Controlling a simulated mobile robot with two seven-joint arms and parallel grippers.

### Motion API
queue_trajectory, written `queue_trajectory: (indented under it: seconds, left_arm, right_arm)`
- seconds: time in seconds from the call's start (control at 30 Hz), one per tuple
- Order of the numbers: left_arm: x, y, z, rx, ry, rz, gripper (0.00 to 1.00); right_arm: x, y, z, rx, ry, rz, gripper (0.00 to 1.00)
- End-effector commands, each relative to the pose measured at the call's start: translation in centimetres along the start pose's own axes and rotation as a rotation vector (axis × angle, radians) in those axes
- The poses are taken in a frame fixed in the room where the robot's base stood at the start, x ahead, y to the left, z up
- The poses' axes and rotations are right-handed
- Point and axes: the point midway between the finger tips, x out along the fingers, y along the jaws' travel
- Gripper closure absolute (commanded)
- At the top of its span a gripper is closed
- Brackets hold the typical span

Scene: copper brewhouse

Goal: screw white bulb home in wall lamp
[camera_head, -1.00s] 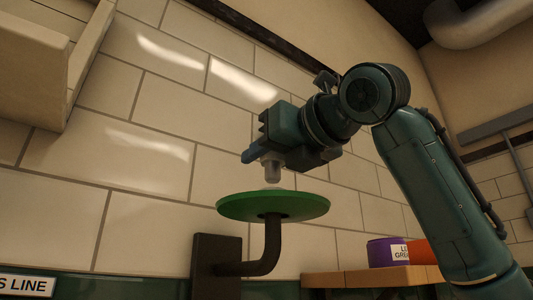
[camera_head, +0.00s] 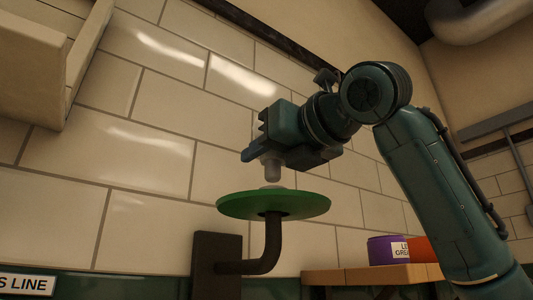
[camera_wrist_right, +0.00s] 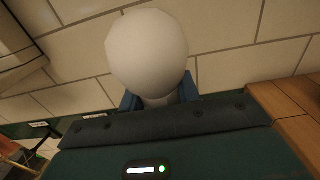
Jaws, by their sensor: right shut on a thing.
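The wall lamp has a wide green disc shade (camera_head: 240,206) on a dark bent arm (camera_head: 273,240), fixed to a dark wall plate (camera_head: 216,262). A small pale piece shows at the middle of the shade's top. My right gripper (camera_head: 268,155) is just above the shade, shut on the white bulb. The bulb's grey base (camera_head: 272,172) points down over the shade's middle; I cannot tell whether it touches the pale piece. In the right wrist view the bulb's round white globe (camera_wrist_right: 147,50) rises between blue fingers. My left gripper is out of view.
A wooden shelf (camera_head: 375,275) at lower right carries a purple tin (camera_head: 380,251) and an orange thing (camera_head: 419,250). A beige box-like fixture (camera_head: 40,55) hangs at upper left. A sign (camera_head: 27,284) is at lower left. The tiled wall lies behind the lamp.

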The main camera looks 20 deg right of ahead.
Motion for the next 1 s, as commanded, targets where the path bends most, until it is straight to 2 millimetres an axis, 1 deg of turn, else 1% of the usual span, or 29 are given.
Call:
queue_trajectory:
  seconds: [0.53,1.0]
  left_arm:
    - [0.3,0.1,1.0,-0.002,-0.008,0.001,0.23]
    - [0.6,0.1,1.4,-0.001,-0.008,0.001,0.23]
  right_arm:
    - [0.0,0.0,-1.2,0.0,-0.001,0.0,0.9]
    - [0.0,0.0,-2.3,0.0,0.0,-0.001,0.9]
